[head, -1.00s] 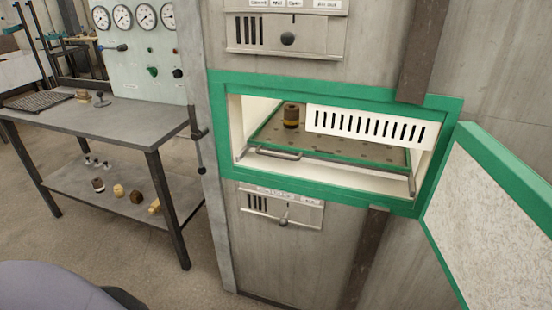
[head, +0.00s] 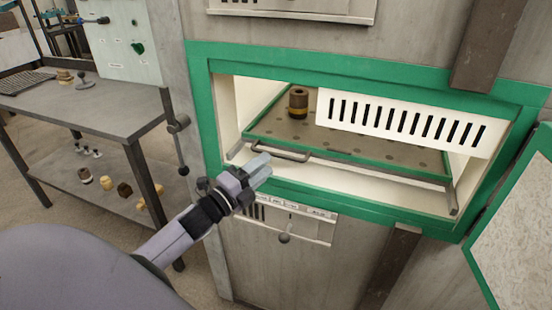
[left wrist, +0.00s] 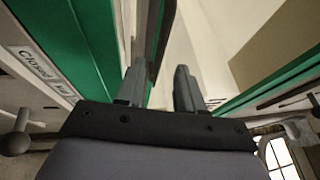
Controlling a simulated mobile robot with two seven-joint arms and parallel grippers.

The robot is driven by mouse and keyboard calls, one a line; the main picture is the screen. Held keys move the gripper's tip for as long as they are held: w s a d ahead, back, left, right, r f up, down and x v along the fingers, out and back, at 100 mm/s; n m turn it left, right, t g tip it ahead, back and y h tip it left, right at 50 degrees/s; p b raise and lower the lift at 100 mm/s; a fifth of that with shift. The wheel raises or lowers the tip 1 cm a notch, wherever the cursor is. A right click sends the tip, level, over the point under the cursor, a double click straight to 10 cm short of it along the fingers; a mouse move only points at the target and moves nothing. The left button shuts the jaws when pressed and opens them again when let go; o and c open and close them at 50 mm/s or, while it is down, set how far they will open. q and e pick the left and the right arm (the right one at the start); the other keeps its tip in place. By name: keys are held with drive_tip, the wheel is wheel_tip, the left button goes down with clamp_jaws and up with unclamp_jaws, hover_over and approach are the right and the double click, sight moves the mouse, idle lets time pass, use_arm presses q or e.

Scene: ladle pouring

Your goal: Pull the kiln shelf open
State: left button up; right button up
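The kiln shelf (head: 345,142) is a perforated plate with a green rim, inside the lit, green-framed kiln opening. Its metal bar handle (head: 282,153) is at the front left of the shelf. A brown cylindrical piece (head: 298,101) with a yellowish base stands on the shelf at the back left. My left gripper (head: 262,168) is in front of the opening's lower left, just left of and below the handle in the picture. In the left wrist view, its two fingers (left wrist: 158,88) are apart with nothing visibly held between them. My right gripper is in neither view.
The green-edged kiln door (head: 515,215) stands open at the right. A white slotted panel (head: 402,122) hangs across the upper right of the opening. A control panel with a knob (head: 285,238) is below it. A grey workbench (head: 85,118) stands at the left.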

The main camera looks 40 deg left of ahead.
use_arm(q)
drive_tip(key=shift+x, duration=2.2)
drive_tip(key=shift+f, duration=0.1)
clamp_jaws()
